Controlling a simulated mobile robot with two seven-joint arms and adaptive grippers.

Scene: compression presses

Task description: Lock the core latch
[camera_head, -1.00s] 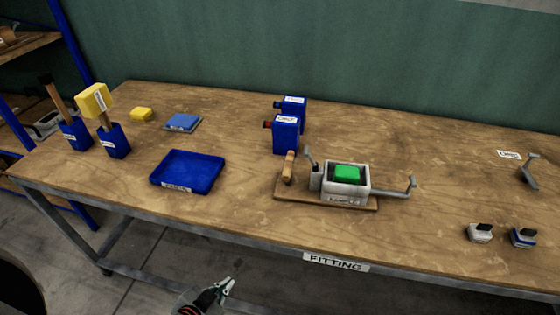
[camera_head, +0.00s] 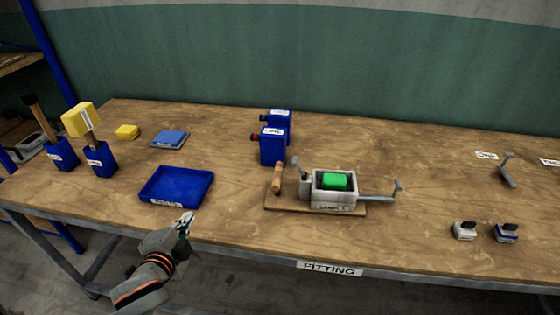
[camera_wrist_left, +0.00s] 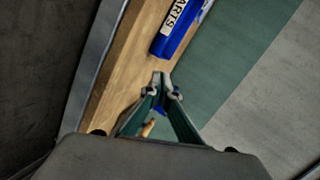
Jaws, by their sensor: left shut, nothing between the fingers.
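A grey metal box fixture (camera_head: 309,189) sits on a wooden base board (camera_head: 285,205) at the bench's middle. It holds a green block (camera_head: 335,180). A grey lever (camera_head: 296,170) stands at its left, beside an upright wooden handle (camera_head: 277,180). A grey crank arm (camera_head: 378,197) sticks out to the right. I cannot tell which part is the core latch. My left gripper (camera_head: 186,218) is shut and empty near the bench's front edge, left of the fixture. Its fingertips also show in the left wrist view (camera_wrist_left: 165,86). My right gripper is not in view.
A blue tray (camera_head: 176,187) lies just behind my left gripper. Two blue boxes (camera_head: 271,149) stand behind the fixture. Mallets in blue holders (camera_head: 98,158) stand at the left. Two small stamp-like objects (camera_head: 465,231) and a lever piece (camera_head: 508,172) lie at the right.

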